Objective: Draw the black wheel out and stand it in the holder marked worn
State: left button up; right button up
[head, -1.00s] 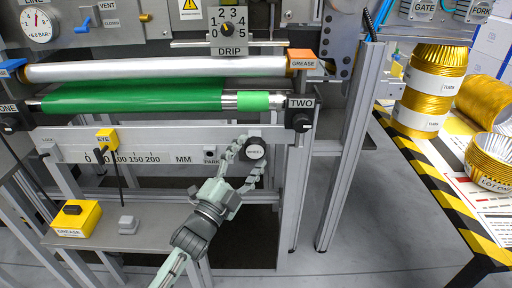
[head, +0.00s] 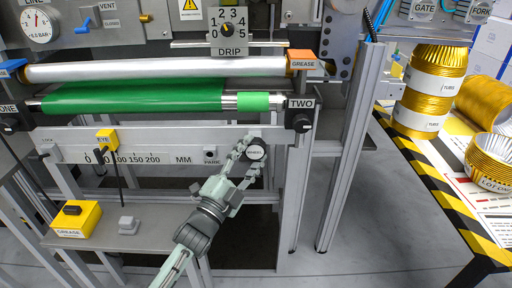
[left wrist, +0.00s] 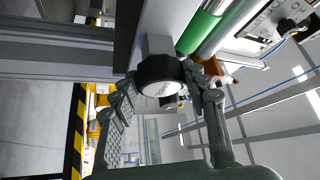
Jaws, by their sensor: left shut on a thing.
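The black wheel (head: 255,149), with a pale face lettered WHEEL, is on the front of the grey machine rail (head: 180,137), near its right end. My left gripper (head: 249,156) is shut on the wheel, one finger on each side of it. In the left wrist view the wheel (left wrist: 160,78) sits between the fingertips, close to the pale rail. No holder marked worn can be made out. My right gripper does not show.
A green roller (head: 130,99) and a steel roller (head: 160,70) run above the rail. A PARK mark (head: 211,157) is left of the wheel. A yellow GREASE box (head: 76,218) stands on the lower shelf. A striped table (head: 440,195) with gold cups is at the right.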

pick_arm(q)
jog(key=shift+s+r+p, duration=0.1)
jog(key=shift+s+p, duration=0.2)
jog(key=shift+s, duration=0.4)
jog(key=shift+s, duration=0.6)
jog(key=shift+s+p, duration=0.65)
jog(key=shift+s, duration=0.5)
